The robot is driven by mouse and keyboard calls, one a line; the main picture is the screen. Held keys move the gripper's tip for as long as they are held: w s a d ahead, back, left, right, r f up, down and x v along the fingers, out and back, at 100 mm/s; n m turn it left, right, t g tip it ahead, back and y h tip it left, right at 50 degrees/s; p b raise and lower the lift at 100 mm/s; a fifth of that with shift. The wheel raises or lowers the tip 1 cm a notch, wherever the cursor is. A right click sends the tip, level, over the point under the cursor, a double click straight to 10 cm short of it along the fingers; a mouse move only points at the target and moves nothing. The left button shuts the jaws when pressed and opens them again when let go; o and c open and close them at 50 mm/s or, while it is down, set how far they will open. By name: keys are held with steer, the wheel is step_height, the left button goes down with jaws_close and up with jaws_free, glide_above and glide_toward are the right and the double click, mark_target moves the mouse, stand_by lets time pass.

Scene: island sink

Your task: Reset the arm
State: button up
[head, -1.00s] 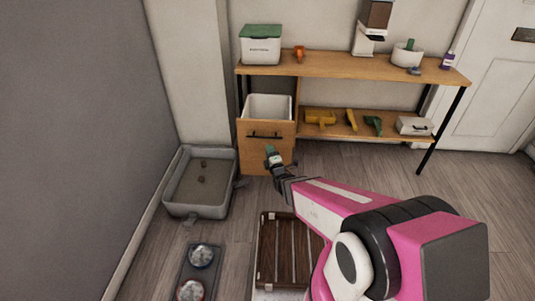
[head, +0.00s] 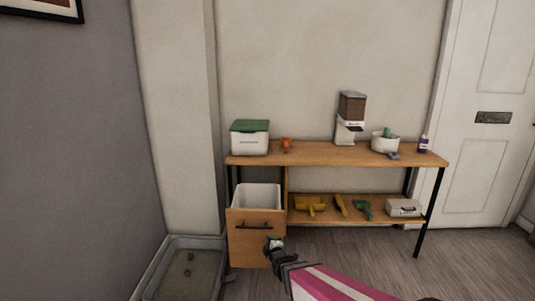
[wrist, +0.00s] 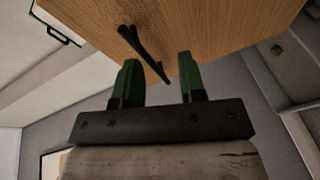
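My gripper (head: 271,243) is at the lower middle of the head view, in front of the wooden drawer (head: 243,222) that stands pulled out under the bench. In the wrist view the gripper (wrist: 158,78) has its two green fingers apart, with nothing between them. The drawer's dark handle (wrist: 145,52) lies just beyond the fingertips in the wrist view. Whether a finger touches the handle I cannot tell. My pink arm reaches in from the bottom edge of the head view.
A grey litter tray (head: 165,270) is on the floor at left. Floor at right is clear.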

steer(key=s+d+r+m+g+h, duration=0.1)
steer(key=s+d+m+g+h, duration=0.35)
steer(key=d+m+g, duration=0.5)
steer(key=s+d+r+m+g, duration=0.5)
steer(key=s+d+m, duration=0.3)
steer(key=s, duration=0.3)
steer(key=shift+s+d+r+m+g, duration=0.25)
steer(key=shift+r+m+g, duration=0.1)
steer(key=shift+m+g, duration=0.25)
steer(key=shift+a, duration=0.1)
stand_by(0.8)
